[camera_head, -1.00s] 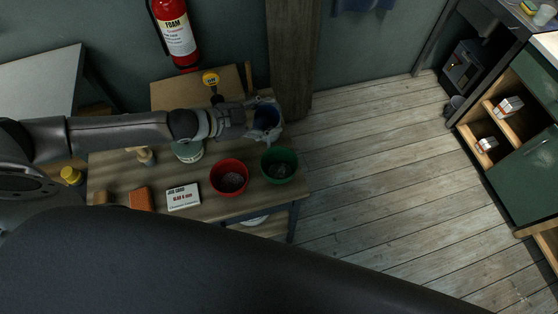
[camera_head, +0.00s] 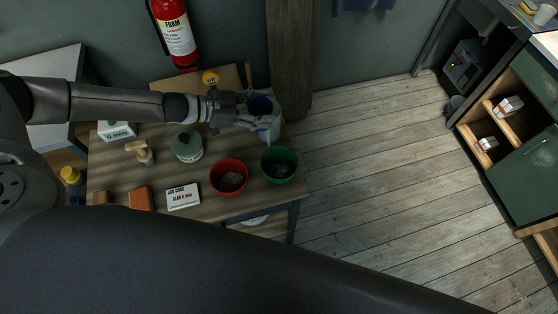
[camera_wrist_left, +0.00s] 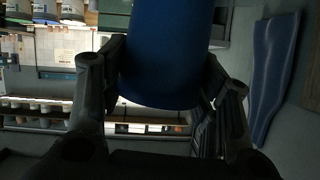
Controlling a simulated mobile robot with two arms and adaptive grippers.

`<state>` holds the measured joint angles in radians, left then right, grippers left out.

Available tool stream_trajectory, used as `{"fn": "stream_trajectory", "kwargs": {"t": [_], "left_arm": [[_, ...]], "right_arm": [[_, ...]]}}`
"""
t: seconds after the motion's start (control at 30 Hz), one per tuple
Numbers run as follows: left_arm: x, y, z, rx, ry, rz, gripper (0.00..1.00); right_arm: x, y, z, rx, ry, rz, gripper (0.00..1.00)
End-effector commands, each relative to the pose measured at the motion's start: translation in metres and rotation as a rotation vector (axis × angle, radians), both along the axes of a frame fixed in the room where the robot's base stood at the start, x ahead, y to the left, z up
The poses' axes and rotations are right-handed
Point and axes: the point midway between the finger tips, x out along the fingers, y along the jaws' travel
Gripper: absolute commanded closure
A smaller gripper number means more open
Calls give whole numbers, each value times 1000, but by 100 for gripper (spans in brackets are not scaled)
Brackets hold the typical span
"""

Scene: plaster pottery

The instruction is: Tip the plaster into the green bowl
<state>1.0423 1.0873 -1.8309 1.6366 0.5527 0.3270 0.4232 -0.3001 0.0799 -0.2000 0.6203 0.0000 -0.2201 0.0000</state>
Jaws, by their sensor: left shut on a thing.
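My left gripper (camera_head: 256,112) is shut on a blue cup (camera_head: 260,104), held above the back right of the wooden table. The cup also fills the upper middle of the left wrist view (camera_wrist_left: 165,50), between the two fingers. What is inside it cannot be made out. A pale grey shape just below the cup is unclear. The green bowl (camera_head: 267,174) stands at the table's right end, in front of the cup and apart from it. Something greyish lies in its bottom. My right gripper is not in view.
A red bowl (camera_head: 217,187) with pale content stands left of the green bowl. A wooden post (camera_head: 291,60) rises behind the cup.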

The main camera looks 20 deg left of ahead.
Motion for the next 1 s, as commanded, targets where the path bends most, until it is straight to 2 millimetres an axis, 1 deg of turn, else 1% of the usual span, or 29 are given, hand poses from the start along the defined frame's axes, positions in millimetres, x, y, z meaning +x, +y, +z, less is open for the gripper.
{"fn": "stream_trajectory", "kwargs": {"t": [0.3, 0.37, 0.47, 0.7, 0.8, 0.9, 1.0], "left_arm": [[7, 7, -3, -74, 63, 0, 69], [7, 8, -1, -78, 67, -1, 69], [8, 8, 11, -82, 68, -1, 69], [8, 8, 48, -83, 67, 0, 69], [7, 8, 60, -82, 68, -1, 69], [7, 8, 66, -82, 70, 0, 69], [7, 8, 67, -82, 71, 0, 69]], "right_arm": [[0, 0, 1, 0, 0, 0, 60], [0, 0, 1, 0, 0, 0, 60], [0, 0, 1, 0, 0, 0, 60], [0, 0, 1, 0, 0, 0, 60], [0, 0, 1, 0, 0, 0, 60], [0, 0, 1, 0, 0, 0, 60], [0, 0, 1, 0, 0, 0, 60]]}}
